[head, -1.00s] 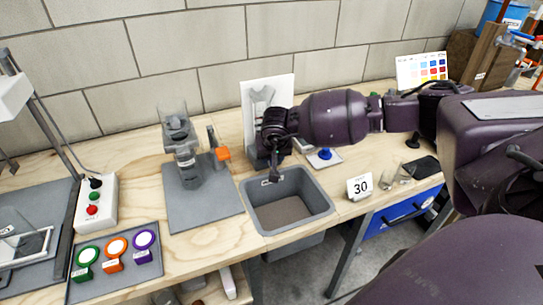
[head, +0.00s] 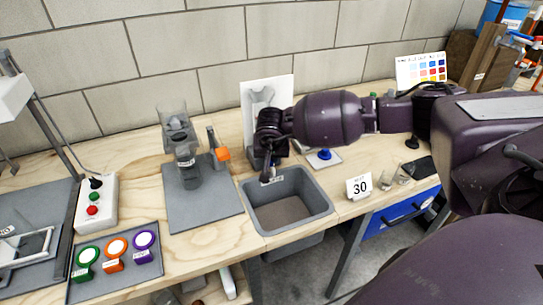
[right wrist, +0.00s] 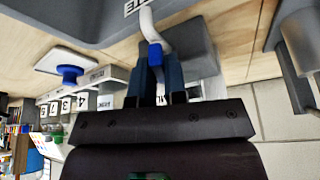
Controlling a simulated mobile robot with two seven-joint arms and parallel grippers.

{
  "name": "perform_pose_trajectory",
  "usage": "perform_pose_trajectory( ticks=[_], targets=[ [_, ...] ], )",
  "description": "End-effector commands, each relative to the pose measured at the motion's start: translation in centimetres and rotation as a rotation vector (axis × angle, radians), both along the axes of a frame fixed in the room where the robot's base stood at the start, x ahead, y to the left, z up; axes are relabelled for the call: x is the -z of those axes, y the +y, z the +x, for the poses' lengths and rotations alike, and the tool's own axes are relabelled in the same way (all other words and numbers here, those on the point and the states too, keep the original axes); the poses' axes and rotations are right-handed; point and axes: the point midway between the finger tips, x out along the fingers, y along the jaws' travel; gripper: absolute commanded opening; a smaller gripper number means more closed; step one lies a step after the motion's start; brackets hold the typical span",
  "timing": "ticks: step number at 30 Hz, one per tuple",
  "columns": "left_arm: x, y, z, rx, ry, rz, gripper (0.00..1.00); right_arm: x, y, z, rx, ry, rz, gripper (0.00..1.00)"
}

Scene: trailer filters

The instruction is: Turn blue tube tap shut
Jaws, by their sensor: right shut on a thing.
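The blue tube tap (right wrist: 155,55) sits on a white tube (right wrist: 148,22) in the right wrist view. The tube bends toward the grey waste basin (right wrist: 70,12). My right gripper (right wrist: 156,72) is shut on the tap, one dark finger on each side. In the head view my right gripper (head: 267,170) points down at the back left rim of the basin (head: 325,208), in front of a white upright panel (head: 283,85). The tap is hidden there by the gripper. My left gripper is not in view.
A white plate with a blue knob (head: 325,154) stands right of the gripper, and a "30" card (head: 359,187) is further right. A clear cylinder stand (head: 186,160) and an orange-handled lever (head: 222,154) are at the left. A tray (head: 75,292) holds coloured round pieces.

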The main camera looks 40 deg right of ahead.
Motion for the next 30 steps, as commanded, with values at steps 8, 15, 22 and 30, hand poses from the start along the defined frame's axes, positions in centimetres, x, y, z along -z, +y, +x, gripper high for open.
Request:
perform_pose_trajectory(
  ticks=[8,15,22,30],
  targets=[
    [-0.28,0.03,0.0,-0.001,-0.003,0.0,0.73,-0.19,0.15,0.21,0.246,-0.003,-0.001,0.0],
    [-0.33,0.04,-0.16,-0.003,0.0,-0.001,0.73,-0.19,0.18,0.29,0.468,-0.003,-0.001,0.0],
    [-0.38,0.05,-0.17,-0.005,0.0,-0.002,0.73,-0.16,0.16,0.35,0.638,-0.002,-0.002,0.0],
    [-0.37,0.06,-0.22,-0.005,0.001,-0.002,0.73,-0.18,0.13,0.41,0.761,-0.003,-0.001,0.0]
  ],
)
